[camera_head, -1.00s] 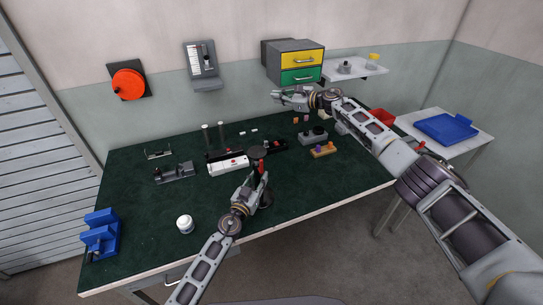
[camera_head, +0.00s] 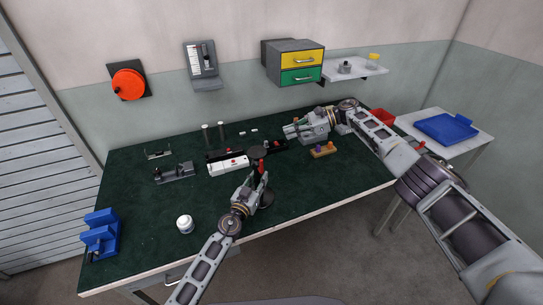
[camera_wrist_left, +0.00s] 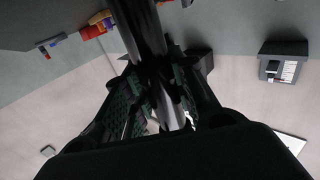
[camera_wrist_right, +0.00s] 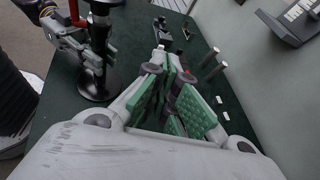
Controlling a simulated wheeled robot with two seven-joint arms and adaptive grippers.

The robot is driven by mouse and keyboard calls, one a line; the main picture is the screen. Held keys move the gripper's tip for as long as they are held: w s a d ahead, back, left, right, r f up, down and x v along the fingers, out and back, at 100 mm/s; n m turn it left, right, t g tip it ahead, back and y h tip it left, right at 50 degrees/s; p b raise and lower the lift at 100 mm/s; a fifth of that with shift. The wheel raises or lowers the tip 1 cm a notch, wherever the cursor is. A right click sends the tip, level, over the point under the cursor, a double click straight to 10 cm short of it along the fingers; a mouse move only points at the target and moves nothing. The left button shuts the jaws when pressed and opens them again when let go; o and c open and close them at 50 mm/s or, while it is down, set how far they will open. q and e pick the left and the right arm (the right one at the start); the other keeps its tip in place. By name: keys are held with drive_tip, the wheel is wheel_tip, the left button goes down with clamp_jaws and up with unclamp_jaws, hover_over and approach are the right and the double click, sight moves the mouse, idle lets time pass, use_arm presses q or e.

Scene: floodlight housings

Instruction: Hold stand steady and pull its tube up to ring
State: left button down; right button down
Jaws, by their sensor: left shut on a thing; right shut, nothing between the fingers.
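The stand has a dark disc top (camera_head: 257,152), an upright post, and a round black base on the green table. Its base (camera_wrist_right: 99,85) and dark post also show at the upper left of the right wrist view. My left gripper (camera_head: 260,183) is shut on the stand's post, between disc and base. In the left wrist view a shiny tube (camera_wrist_left: 141,25) passes between its fingers (camera_wrist_left: 157,88). A ring mark on the tube cannot be made out. My right gripper (camera_head: 290,131) is shut and empty, apart from the stand, behind and right of it.
A white-and-black fixture (camera_head: 228,165) lies left of the stand, with two upright pins (camera_head: 221,131) behind. A white jar (camera_head: 185,224) and blue vise (camera_head: 100,236) are at left. The table's front right is clear.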

drive_tip(key=s+n+g, duration=0.2)
drive_tip(key=s+g, duration=0.2)
drive_tip(key=s, duration=0.3)
drive_tip(key=shift+d+r+n+g, duration=0.35)
drive_tip(key=shift+n+g, duration=0.05)
drive_tip(key=shift+s+a+f, duration=0.1)
drive_tip(key=shift+s, duration=0.05)
drive_tip(key=x, duration=0.9)
drive_tip(key=shift+a+f, duration=0.25)
drive_tip(key=shift+a, duration=0.05)
drive_tip(key=shift+s, duration=0.1)
drive_tip(key=shift+r, duration=2.6)
drive_tip(key=shift+d, duration=0.15)
drive_tip(key=v, duration=0.9)
drive_tip(key=shift+w+d+r, duration=0.2)
drive_tip(key=shift+d, duration=0.05)
